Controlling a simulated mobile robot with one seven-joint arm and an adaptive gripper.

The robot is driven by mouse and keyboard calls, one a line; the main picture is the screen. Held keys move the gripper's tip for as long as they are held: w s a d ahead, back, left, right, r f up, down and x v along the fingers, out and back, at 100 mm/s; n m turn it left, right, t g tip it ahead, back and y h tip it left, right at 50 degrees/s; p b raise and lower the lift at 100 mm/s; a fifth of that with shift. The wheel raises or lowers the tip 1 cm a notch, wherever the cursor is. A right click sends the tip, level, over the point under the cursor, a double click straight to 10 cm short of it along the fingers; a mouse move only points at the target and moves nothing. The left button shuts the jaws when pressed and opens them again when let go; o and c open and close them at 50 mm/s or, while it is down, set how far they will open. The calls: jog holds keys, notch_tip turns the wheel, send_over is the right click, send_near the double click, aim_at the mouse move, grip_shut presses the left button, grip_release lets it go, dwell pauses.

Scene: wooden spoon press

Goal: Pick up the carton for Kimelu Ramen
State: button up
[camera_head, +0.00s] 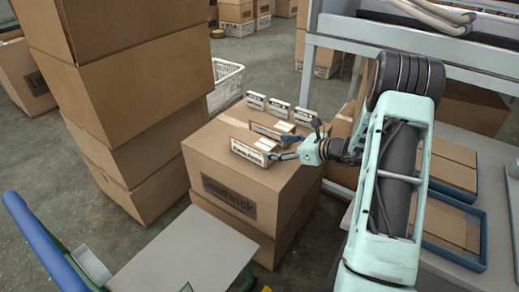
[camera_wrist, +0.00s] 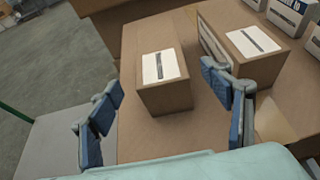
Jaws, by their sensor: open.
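Several small cartons stand on a large cardboard box (camera_head: 285,195); their print is too small to tell which is Kimelu Ramen. The nearest carton (camera_head: 250,153) has a pale printed front. In the wrist view, a brown carton (camera_wrist: 165,98) with a white top label lies ahead, between the lines of my fingers. A second carton (camera_wrist: 250,45) stands to its right, close to my right finger. My gripper (camera_head: 283,147) is open and empty beside the cartons' right end. In the wrist view, my gripper (camera_wrist: 161,84) shows its blue-padded fingers spread, with no clear contact.
Three cartons (camera_head: 280,109) stand in a row at the back of the box top. Tall stacked boxes (camera_head: 135,80) rise on the left. A metal shelf (camera_head: 455,60) and blue trays (camera_head: 455,235) are on the right. A grey board (camera_head: 185,255) is in front.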

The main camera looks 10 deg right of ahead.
aim_at(254, 144)
jog(key=b+x, duration=0.2)
jog(key=x, duration=0.9)
jog(key=shift+w+b, duration=0.1)
jog(key=shift+b, duration=0.3)
jog(key=c, duration=1.3)
jog(key=shift+c, duration=0.6)
jog(key=shift+r, duration=0.15)
jog(key=shift+c, duration=0.2)
